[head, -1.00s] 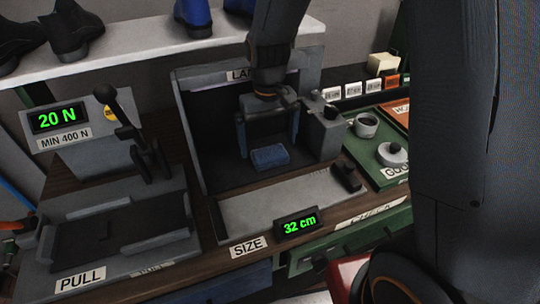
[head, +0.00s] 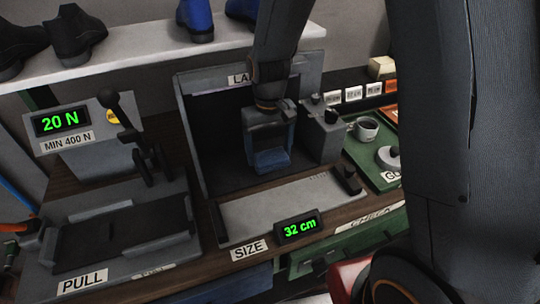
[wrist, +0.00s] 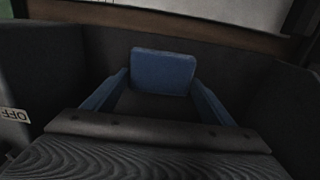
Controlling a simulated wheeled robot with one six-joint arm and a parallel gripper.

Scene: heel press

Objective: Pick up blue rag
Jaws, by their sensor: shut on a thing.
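The blue rag (head: 271,161) is a small folded block inside the dark open-fronted booth. My gripper (head: 270,150) points down into the booth and is shut on the rag, with its blue fingers against the rag's sides. In the wrist view the rag (wrist: 163,72) shows at the tips of the two blue fingers. Whether the rag still touches the booth floor cannot be told.
A size plate with a 32 cm display (head: 298,227) lies in front of the booth. A pull tester with a lever (head: 128,135) stands at left. Boots (head: 75,33) sit on the shelf above. A cup (head: 366,128) stands on the green tray at right.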

